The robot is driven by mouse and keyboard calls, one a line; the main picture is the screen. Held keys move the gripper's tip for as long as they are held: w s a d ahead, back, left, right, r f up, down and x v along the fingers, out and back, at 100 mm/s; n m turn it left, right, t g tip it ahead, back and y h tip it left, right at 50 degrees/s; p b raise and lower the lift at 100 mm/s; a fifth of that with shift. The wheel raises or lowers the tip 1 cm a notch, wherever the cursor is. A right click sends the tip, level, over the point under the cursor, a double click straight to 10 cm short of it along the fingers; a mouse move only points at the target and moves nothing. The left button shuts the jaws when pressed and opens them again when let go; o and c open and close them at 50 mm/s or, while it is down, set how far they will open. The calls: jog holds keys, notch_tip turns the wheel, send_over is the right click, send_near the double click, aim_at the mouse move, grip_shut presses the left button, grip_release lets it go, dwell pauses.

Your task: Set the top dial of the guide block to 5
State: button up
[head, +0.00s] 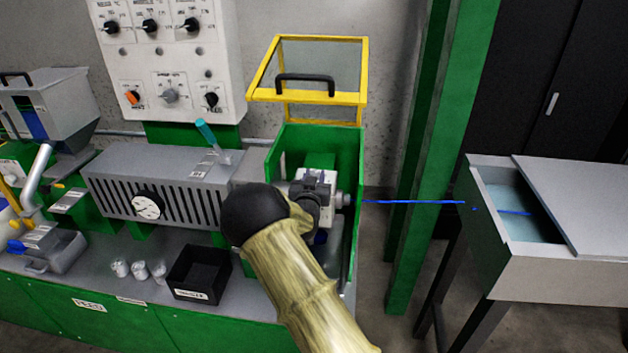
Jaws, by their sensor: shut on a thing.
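The guide block (331,179) is a small pale block inside the open green housing (345,147), and its upper part shows behind my gripper. My gripper (312,184) is dark grey and comes in from the front, right at the block. It is shut on the top dial, which the fingers hide. The dial's number cannot be read. A blue cable (415,202) runs from the right side of the housing.
A yellow-framed guard (308,96) with a black handle stands raised behind the housing. A grey vented barrel (180,190) lies to the left, with a black bin (200,275) in front. The blue cable spans to an open trough (497,248) past a green post (440,150).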

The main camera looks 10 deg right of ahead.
jog(key=o, duration=0.9)
jog(key=shift+o, duration=0.2)
jog(key=b+v, duration=0.2)
jog(key=v, duration=1.5)
jog(key=shift+s, duration=0.2)
